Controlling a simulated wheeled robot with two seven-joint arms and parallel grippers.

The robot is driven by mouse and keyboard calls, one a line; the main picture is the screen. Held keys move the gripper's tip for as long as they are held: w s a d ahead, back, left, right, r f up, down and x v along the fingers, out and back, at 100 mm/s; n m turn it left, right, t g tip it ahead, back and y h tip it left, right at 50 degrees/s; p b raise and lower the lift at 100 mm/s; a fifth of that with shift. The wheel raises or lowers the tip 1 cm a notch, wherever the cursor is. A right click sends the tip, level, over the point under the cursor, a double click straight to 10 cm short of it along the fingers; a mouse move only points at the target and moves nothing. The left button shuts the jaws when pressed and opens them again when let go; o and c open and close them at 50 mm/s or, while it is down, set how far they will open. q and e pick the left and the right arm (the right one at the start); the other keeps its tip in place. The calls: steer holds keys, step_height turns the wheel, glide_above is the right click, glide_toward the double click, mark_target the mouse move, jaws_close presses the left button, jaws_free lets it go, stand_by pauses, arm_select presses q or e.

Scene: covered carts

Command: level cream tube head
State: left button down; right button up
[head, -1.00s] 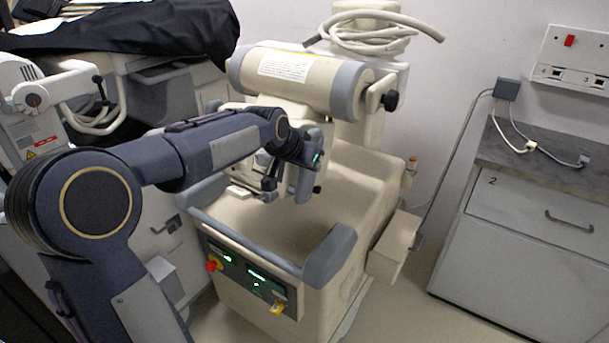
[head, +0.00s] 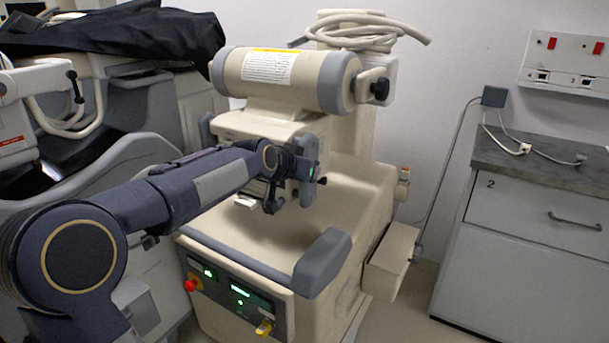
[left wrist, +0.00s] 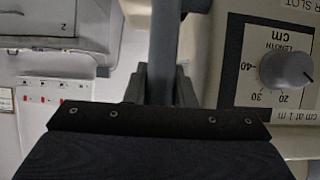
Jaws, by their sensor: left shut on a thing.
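The cream tube head (head: 300,90) is a horizontal cylinder with grey end bands and a white and yellow label, high on the cream cart. It still slopes slightly down to the right in the head view. A black knob (head: 379,90) sticks out at its right end. My left gripper (head: 300,180) is below the tube head, in front of the cart's column. In the left wrist view its fingers (left wrist: 161,88) are shut on a grey bar (left wrist: 163,40). A cream panel (left wrist: 248,75) with a length dial (left wrist: 287,69) is beside the bar. My right gripper is out of view.
The cream cart's grey front rail (head: 235,258) and red button (head: 191,286) are below my arm. A coiled hose (head: 365,28) lies on top of the column. A grey cabinet (head: 530,250) stands right. A black cover (head: 120,40) drapes over equipment at the left.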

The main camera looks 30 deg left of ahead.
arm_select(q)
steer(key=shift+f, duration=0.15)
steer(key=c, duration=1.2)
jaws_free()
steer(key=shift+w, duration=0.15)
steer(key=v, duration=0.8)
steer(key=shift+p, duration=0.3)
